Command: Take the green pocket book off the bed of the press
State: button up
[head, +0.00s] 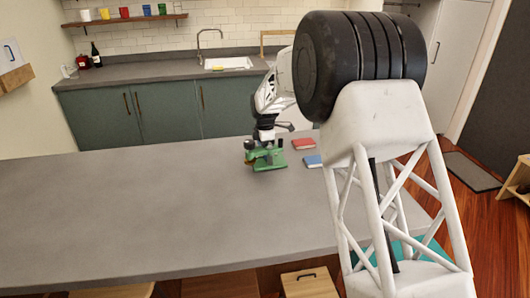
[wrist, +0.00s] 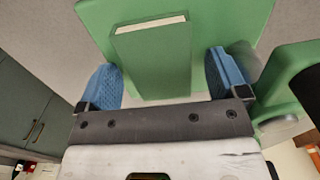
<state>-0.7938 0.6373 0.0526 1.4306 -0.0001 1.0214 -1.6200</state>
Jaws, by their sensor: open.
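The green pocket book (wrist: 152,58) shows in the wrist view, lying on the green bed of the press (wrist: 232,14). My gripper (wrist: 164,88) is open, with one blue fingertip on each side of the book. I cannot tell whether either fingertip touches it. In the head view the green press (head: 266,157) stands on the grey counter, and my gripper (head: 262,146) is right at it. The book is too small and covered to make out in the head view.
A red book (head: 304,144) and a blue book (head: 313,161) lie on the counter (head: 130,205) just right of the press. A green curved part of the press (wrist: 288,85) stands close to the right finger in the wrist view. The counter's left side is clear.

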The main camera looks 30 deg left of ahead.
dwell(0.4)
jog(key=c, duration=1)
jog(key=shift+r, duration=0.1)
jog(key=shift+r, duration=4.95)
